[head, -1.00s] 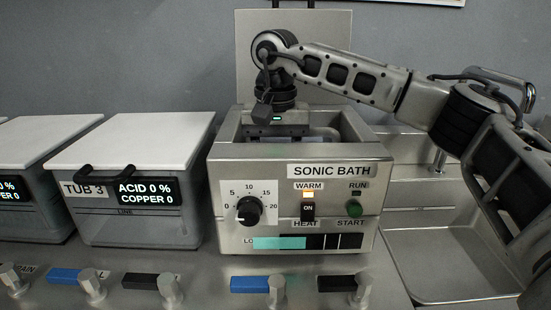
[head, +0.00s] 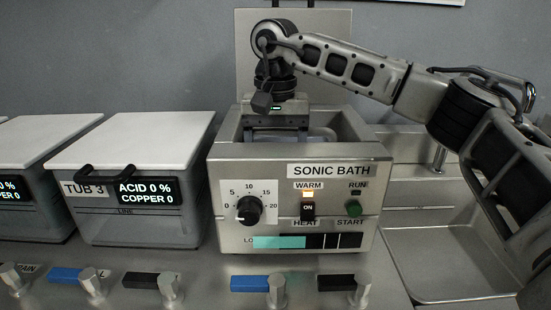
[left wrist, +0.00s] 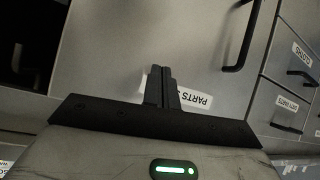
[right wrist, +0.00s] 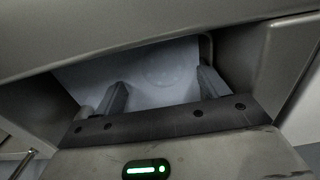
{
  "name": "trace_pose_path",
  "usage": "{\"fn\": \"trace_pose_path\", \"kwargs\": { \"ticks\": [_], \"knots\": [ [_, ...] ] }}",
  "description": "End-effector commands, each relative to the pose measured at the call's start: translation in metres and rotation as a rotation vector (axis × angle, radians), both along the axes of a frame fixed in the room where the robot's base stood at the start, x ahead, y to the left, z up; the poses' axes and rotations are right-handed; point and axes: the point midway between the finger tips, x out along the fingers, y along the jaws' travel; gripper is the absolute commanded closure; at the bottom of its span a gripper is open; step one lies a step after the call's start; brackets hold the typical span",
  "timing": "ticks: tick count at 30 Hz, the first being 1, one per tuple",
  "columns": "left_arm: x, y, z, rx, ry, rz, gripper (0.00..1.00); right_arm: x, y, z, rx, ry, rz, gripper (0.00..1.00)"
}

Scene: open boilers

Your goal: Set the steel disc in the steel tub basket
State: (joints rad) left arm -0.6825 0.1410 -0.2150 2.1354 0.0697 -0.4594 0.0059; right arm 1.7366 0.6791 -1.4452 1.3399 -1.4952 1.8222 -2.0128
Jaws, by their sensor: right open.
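The sonic bath (head: 295,215) is an open steel tub with a dial and switches on its front. My right gripper (head: 275,132) is at its open top, with fingertips partly hidden behind the front wall. In the right wrist view my right gripper (right wrist: 162,90) is open, its two fingers well apart and nothing between them. Beyond them, on the pale floor inside the tub, a faint round outline (right wrist: 160,74) shows; it may be the steel disc. A thin rim or wire (right wrist: 206,48) edges that floor. My left gripper (left wrist: 160,82) is shut and empty, away from the bath, facing drawers.
Lidded tub 3 (head: 125,210) stands left of the bath, with another lidded tub (head: 35,195) beyond. A steel sink (head: 440,265) lies to the right. Several valve handles line the front. Drawers with black handles (left wrist: 240,40) fill the left wrist view.

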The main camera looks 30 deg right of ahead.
Motion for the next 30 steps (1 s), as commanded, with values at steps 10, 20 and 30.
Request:
{"fn": "trace_pose_path", "kwargs": {
  "ticks": [10, 20, 30],
  "knots": [
    [0.0, 0.0, 0.003, 0.005, 0.002, -0.001, 1.0, 0.0, 0.001, 0.076, 0.0, -0.003, 0.0, 0.27],
    [-0.002, 0.001, 0.001, 0.016, 0.012, -0.002, 1.0, 0.0, 0.0, 0.105, 0.0, 0.0, 0.0, 0.27],
    [-0.001, 0.001, 0.001, 0.017, 0.012, -0.002, 1.0, 0.0, 0.0, 0.105, 0.0, 0.0, 0.0, 0.27]
  ]
}}
